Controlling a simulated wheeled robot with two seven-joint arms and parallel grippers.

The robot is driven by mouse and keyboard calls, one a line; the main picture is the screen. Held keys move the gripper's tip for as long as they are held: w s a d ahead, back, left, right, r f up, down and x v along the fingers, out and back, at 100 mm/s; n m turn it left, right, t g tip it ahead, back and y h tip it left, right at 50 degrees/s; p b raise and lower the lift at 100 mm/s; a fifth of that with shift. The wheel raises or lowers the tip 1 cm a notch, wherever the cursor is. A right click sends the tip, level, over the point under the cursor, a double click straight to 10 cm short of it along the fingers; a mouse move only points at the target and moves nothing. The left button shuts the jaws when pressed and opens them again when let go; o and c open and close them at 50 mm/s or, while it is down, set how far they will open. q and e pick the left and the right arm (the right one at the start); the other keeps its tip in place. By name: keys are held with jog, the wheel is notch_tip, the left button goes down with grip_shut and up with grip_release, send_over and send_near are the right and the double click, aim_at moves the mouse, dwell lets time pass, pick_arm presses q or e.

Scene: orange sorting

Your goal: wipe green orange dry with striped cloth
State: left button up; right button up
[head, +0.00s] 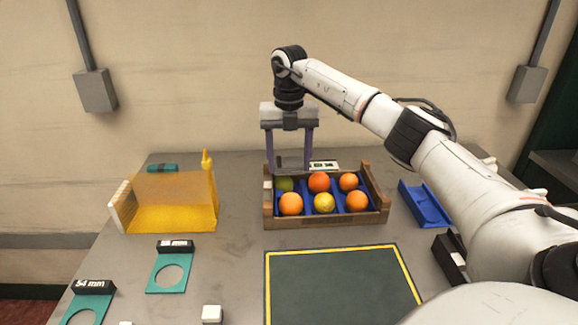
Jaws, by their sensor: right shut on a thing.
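The green orange (284,184) sits in the back left compartment of the wooden crate (327,221), partly hidden by the crate's contents and my gripper. My right gripper (291,166) points down just above it, at the crate's back left. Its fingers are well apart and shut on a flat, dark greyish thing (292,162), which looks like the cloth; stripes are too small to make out. I cannot tell whether it touches the green orange. No other cloth shows. My left gripper is not in view.
The crate also holds several orange fruits and a yellow one (324,203). A yellow translucent bin (170,217) stands left, a blue tray (425,204) right. A dark mat with yellow edging (340,288) lies clear in front. Teal ring gauges (170,274) lie front left.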

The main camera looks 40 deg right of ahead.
jog(key=shift+r, duration=2.45)
